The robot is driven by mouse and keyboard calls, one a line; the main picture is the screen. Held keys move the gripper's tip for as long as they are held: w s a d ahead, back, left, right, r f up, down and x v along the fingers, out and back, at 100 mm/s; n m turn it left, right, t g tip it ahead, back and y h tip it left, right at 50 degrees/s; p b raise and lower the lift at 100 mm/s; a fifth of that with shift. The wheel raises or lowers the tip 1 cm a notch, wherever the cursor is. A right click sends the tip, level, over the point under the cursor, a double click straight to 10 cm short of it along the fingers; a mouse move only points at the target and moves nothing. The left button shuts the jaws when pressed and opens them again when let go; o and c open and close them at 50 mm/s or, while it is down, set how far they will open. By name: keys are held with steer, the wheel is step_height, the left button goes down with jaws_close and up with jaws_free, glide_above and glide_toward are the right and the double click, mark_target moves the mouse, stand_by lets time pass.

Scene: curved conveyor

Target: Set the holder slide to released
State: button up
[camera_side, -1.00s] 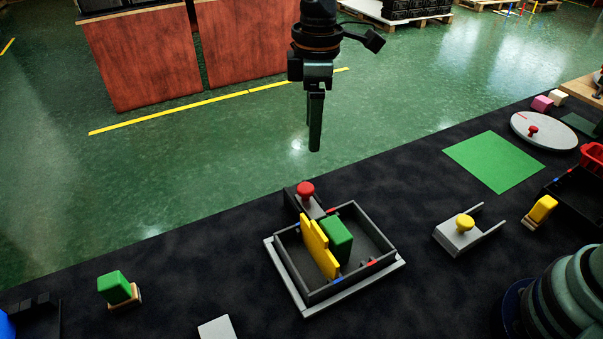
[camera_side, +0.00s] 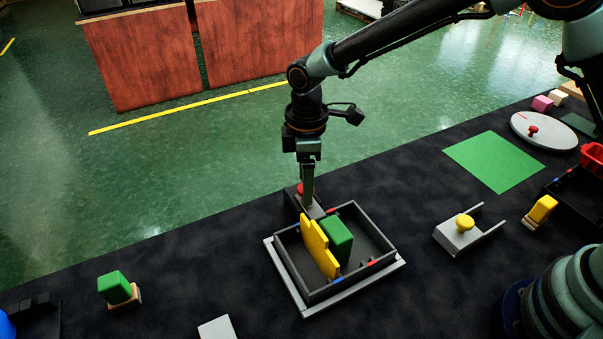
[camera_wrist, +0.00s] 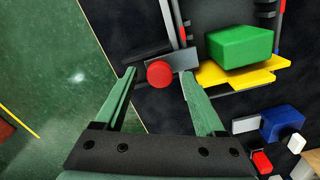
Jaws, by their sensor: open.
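The holder (camera_side: 310,295) is a dark open box on a light grey base on the black mat. The slide (camera_side: 313,207) is a grey piece at its far left corner. Its red knob (camera_wrist: 160,75) lies between the fingertips in the wrist view and is partly hidden behind a finger in the side view. A yellow stepped plate (camera_side: 317,246) and a green block (camera_side: 337,240) stand in the box. My gripper (camera_side: 308,204) is open and lowered at the knob, with a finger on either side. I cannot tell whether the fingers touch it.
A grey slide with a yellow knob (camera_side: 465,223) lies to the right, with a yellow block (camera_side: 541,209) beyond it. A green block on a wooden base (camera_side: 115,287) stands at the left. The mat's edge runs close behind the slide.

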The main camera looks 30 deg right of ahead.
steer(key=shift+f, duration=0.25)
jaws_close()
steer(key=shift+r, duration=0.1)
stand_by(1.2)
